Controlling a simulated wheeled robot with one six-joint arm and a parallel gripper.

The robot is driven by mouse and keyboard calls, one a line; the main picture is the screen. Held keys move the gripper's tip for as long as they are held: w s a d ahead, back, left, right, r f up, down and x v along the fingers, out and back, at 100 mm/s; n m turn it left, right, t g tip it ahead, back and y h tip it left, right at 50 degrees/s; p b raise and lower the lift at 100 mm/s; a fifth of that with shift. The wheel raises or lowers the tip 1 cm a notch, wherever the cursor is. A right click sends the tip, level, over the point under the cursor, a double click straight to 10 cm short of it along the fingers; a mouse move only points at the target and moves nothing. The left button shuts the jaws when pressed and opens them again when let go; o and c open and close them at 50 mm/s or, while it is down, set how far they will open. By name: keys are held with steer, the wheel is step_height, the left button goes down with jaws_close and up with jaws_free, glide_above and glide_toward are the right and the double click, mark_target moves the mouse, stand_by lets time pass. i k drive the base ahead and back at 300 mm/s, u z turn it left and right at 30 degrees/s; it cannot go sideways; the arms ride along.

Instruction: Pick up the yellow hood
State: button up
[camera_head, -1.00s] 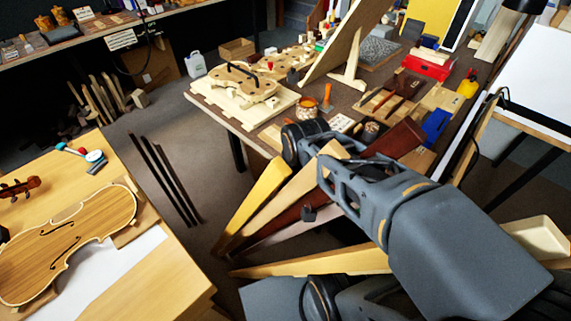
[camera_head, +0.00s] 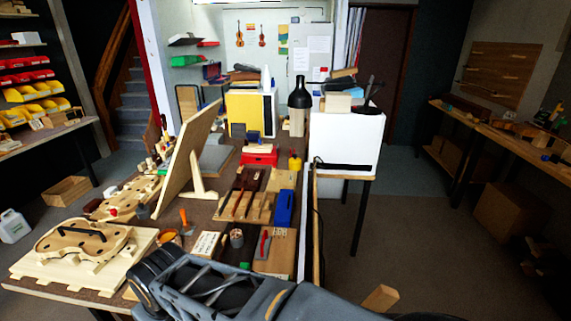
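No thing is plainly a yellow hood. A small rounded yellow object (camera_head: 295,162) stands on the workbench, right of a red box; it is too small to tell what it is. A large flat yellow panel (camera_head: 240,112) stands upright at the bench's far end. Part of my arm crosses the bottom of the view, over the near end of the bench. My gripper's fingers do not show, so what they hold is hidden.
The long workbench (camera_head: 150,225) carries a violin body in a mould (camera_head: 85,240), a leaning board (camera_head: 188,150), a red box (camera_head: 260,155), a blue block (camera_head: 284,208) and several tools. A white-fronted unit (camera_head: 347,140) stands to the right. Dark floor (camera_head: 410,235) is open at right.

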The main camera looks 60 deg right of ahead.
mark_target(294, 162)
steer(key=z, duration=2)
steer(key=k, duration=0.5)
steer(key=z, duration=0.85)
steer(key=i, duration=2.85)
steer(key=u, duration=3.25)
